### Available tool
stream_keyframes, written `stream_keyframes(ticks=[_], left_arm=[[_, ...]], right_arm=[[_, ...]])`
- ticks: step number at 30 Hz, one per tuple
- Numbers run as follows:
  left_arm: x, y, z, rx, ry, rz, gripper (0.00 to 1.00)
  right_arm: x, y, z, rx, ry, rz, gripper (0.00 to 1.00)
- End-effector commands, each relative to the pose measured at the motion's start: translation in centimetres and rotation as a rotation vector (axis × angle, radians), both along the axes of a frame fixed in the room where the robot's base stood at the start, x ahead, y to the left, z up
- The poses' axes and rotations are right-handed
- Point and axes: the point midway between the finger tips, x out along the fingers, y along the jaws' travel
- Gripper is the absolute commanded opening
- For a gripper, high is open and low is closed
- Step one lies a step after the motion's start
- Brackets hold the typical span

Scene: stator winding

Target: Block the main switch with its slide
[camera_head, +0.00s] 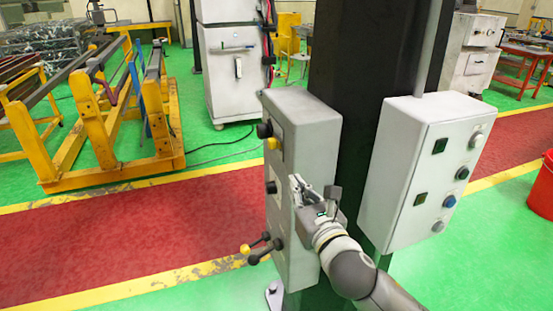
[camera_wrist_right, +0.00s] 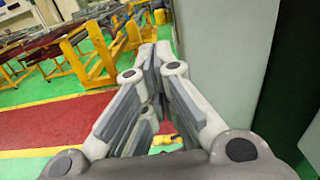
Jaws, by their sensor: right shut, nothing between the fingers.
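A tall grey control box (camera_head: 308,130) is fixed to a dark column. Its left face carries a black knob (camera_head: 264,130) with a yellow part (camera_head: 272,143) near the top, a smaller dark knob (camera_head: 271,187) mid-height, and black levers (camera_head: 268,246) at the bottom, one tipped yellow. I cannot tell which part is the main switch or its slide. My right gripper (camera_head: 297,187) is in front of the box at mid-height, its fingers closed and empty; contact with the box is unclear. The closed fingers also show in the right wrist view (camera_wrist_right: 153,75). My left gripper is out of view.
A second white box (camera_head: 408,170) with buttons hangs to the right of the dark column (camera_head: 365,60). Yellow frames (camera_head: 110,130) stand at the left behind a red floor lane. A red bin (camera_head: 541,190) is at the right edge. The floor left of the box is clear.

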Motion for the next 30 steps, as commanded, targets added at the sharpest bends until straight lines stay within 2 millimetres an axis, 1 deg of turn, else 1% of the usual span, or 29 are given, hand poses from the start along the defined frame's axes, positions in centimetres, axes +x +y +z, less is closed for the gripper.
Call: stream_keyframes(ticks=[4, 11, 14, 17, 30], left_arm=[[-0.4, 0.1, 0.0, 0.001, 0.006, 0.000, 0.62], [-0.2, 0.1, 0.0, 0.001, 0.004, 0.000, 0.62], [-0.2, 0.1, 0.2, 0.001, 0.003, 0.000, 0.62], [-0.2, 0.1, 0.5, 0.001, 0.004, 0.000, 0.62], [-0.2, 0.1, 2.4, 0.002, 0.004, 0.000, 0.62]], right_arm=[[-0.1, 0.0, 0.3, -0.011, -0.009, 0.002, 0.00], [0.0, 0.1, 0.2, -0.008, -0.007, 0.001, 0.00], [0.4, 0.2, 0.3, -0.007, -0.007, 0.001, 0.00], [1.4, 0.5, 0.4, -0.007, -0.007, 0.000, 0.00], [8.1, 2.7, 0.5, -0.005, -0.006, 0.000, 0.00]])
